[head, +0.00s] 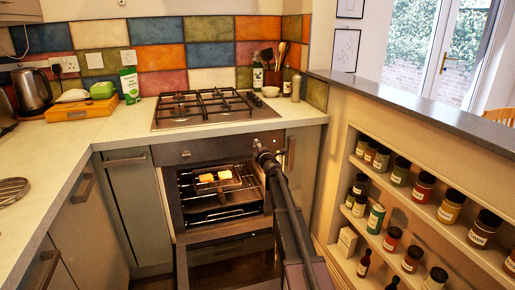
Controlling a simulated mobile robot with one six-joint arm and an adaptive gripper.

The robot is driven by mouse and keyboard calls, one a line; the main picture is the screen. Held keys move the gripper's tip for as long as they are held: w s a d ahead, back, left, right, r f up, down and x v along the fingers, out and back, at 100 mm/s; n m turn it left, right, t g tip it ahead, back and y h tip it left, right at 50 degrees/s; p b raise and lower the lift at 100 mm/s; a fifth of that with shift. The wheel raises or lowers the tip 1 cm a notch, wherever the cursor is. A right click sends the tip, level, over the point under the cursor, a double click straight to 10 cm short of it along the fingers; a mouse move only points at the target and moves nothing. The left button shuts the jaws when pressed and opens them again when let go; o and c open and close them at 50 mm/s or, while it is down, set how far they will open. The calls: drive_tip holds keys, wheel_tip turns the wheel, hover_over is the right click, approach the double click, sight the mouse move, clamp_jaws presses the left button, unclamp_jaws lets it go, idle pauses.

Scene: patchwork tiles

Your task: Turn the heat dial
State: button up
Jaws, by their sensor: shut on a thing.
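The oven (222,195) stands under the hob, with its control panel (222,150) along the top front. My gripper (259,147) is at the right end of this panel, reached by my dark arm from the lower right. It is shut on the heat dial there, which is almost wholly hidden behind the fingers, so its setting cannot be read. Another round knob (186,154) shows at the panel's left end, clear of my gripper.
The oven door (230,249) hangs open below the oven. Toast-like slices (215,177) lie on the upper rack. The gas hob (215,106) is above. A shelf of several spice jars (422,187) stands close on the right.

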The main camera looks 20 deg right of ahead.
drive_tip(key=shift+w+m, duration=0.1)
drive_tip(key=shift+m, duration=0.9)
drive_tip(key=o, duration=1.1)
drive_tip(key=shift+o, duration=0.2)
drive_tip(key=shift+n, duration=0.3)
